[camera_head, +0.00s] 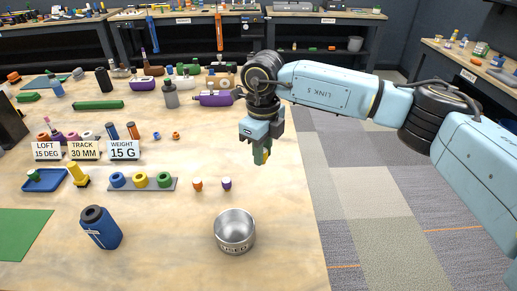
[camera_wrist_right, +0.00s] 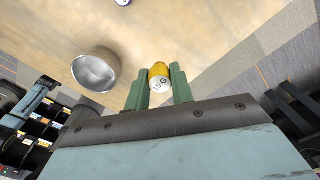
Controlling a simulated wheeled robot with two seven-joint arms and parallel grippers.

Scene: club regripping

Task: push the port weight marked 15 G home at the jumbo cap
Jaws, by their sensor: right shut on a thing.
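My right gripper (camera_head: 262,157) is shut on a small yellow port weight (camera_head: 257,158) and holds it above the table near its right edge. In the right wrist view the weight (camera_wrist_right: 159,75) sits between the two green fingers, its white end face towards the camera; the print on it is too small to read surely. A card (camera_head: 123,150) reads WEIGHT 15 G. A blue cylinder with a dark, hollow-looking top (camera_head: 100,227) stands at the front left; I cannot tell whether it is the jumbo cap. My left gripper is not in view.
A metal bowl (camera_head: 234,232) marked USED stands at the front. An orange weight (camera_head: 197,184) and a purple weight (camera_head: 226,183) stand behind it. A grey strip (camera_head: 173,186) holds blue, yellow and green rings. A blue tray (camera_head: 44,180) lies left. Tools crowd the back.

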